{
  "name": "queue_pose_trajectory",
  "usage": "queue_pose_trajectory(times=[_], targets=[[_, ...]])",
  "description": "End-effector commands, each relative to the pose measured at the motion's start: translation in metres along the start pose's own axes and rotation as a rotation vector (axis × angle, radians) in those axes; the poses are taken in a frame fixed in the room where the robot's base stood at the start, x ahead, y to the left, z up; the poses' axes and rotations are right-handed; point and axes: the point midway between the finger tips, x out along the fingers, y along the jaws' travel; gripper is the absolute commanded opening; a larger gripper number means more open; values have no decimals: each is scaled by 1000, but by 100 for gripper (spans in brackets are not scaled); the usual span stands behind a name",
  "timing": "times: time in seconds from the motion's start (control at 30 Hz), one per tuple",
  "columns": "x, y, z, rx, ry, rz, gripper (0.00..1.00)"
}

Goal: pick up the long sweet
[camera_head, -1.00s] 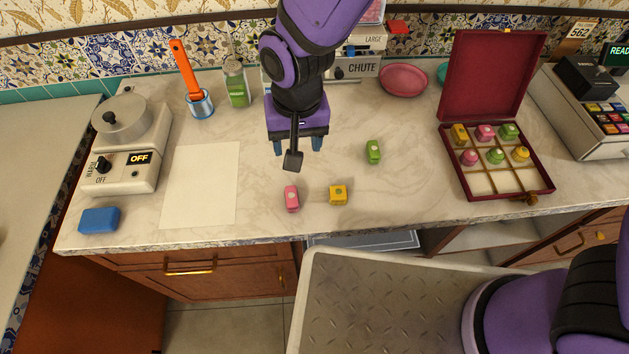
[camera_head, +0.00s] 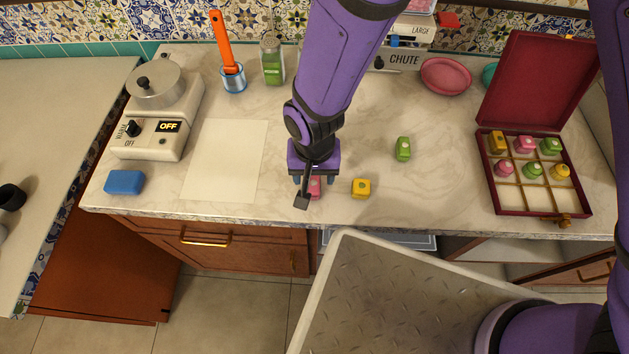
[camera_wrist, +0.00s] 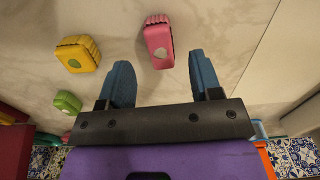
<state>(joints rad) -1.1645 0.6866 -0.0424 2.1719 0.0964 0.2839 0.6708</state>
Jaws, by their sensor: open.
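A pink, elongated sweet (camera_head: 315,188) with a pale round top mark lies on the counter, partly hidden by my gripper (camera_head: 313,180). In the wrist view the pink sweet (camera_wrist: 158,42) lies just beyond and between the two blue fingertips of my open gripper (camera_wrist: 160,62), which hold nothing. A blocky yellow sweet (camera_head: 361,188) lies to its right; it also shows in the wrist view (camera_wrist: 78,54). A green, somewhat elongated sweet (camera_head: 403,149) lies farther back to the right and also shows in the wrist view (camera_wrist: 67,102).
An open maroon box (camera_head: 512,211) with a divided tray holds several sweets at the right. A white sheet (camera_head: 225,160), blue block (camera_head: 124,182) and warmer (camera_head: 150,145) are at the left. A jar (camera_head: 272,60) and pink dish (camera_head: 446,76) stand behind. Counter between sweets and box is clear.

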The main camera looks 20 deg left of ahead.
Motion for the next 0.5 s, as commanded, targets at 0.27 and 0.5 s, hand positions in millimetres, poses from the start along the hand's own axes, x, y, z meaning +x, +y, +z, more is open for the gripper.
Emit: queue_pose_trajectory(times=[0.27,0.5], targets=[[37,0,-1,0,-2,3,58],[44,0,-2,0,0,1,58]])
